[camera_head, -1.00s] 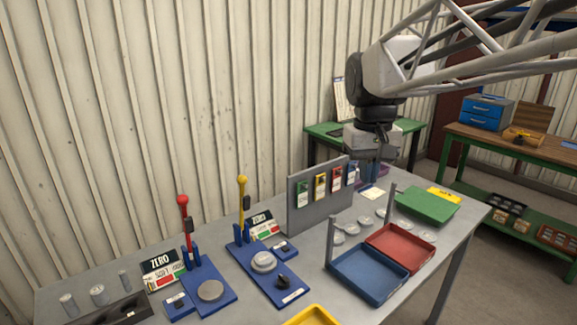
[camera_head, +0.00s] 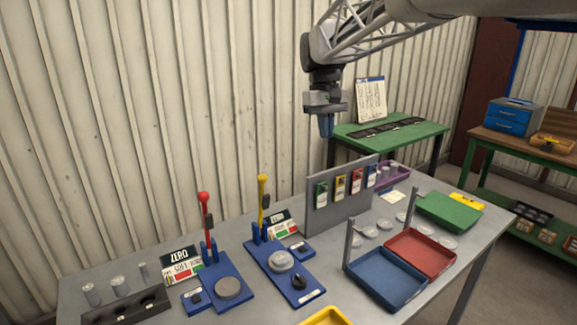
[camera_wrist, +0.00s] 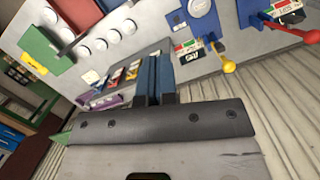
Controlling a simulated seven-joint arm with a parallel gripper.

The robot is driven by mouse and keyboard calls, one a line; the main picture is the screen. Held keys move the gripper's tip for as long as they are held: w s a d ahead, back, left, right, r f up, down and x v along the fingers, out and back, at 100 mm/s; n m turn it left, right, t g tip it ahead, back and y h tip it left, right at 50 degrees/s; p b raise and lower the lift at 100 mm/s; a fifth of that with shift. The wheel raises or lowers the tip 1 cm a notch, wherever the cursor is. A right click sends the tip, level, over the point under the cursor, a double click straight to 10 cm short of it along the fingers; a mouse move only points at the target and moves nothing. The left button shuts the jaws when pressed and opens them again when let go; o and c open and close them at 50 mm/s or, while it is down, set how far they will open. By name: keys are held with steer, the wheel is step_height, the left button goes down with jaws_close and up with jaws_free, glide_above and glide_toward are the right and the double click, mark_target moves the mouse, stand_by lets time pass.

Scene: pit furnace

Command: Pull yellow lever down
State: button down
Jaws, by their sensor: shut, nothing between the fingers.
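The yellow lever (camera_head: 262,199) stands upright on a blue base (camera_head: 297,283) on the grey table, with a round knob at its top. It also shows in the wrist view (camera_wrist: 228,66) at the right. My gripper (camera_head: 326,126) is in the air above and to the right of the lever, in front of the corrugated wall, and pointing down. Its blue fingers (camera_wrist: 154,75) are shut and empty in the wrist view. The gripper is well apart from the lever.
A red lever (camera_head: 204,215) on a similar base stands left of the yellow one. A grey upright panel (camera_head: 335,205) with coloured tags stands to its right. Blue (camera_head: 388,284) and red (camera_head: 422,256) trays sit at the right. The air around the yellow knob is clear.

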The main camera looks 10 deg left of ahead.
steer(key=w+a+f+n, duration=0.1)
steer(key=w+a, duration=0.3)
steer(key=a, duration=0.4)
steer(key=w+a+f+n+g+h, duration=0.1)
steer(key=w+a, duration=0.3)
steer(key=a, duration=0.5)
steer(key=w+a+f+n+g+h, duration=0.1)
steer(key=w+a+f, duration=0.1)
steer(key=w+a, duration=0.3)
steer(key=a, duration=0.3)
steer(key=shift+a+f, duration=0.2)
steer(key=shift+f, duration=0.15)
steer(key=shift+f, duration=0.1)
steer(key=s+d+r+x, duration=0.1)
steer(key=s+x, duration=0.1)
steer(key=x, duration=1)
steer(key=shift+d+f, duration=0.15)
steer(key=shift+d, duration=0.3)
steer(key=shift+s+d, duration=0.15)
steer(key=shift+s, duration=0.05)
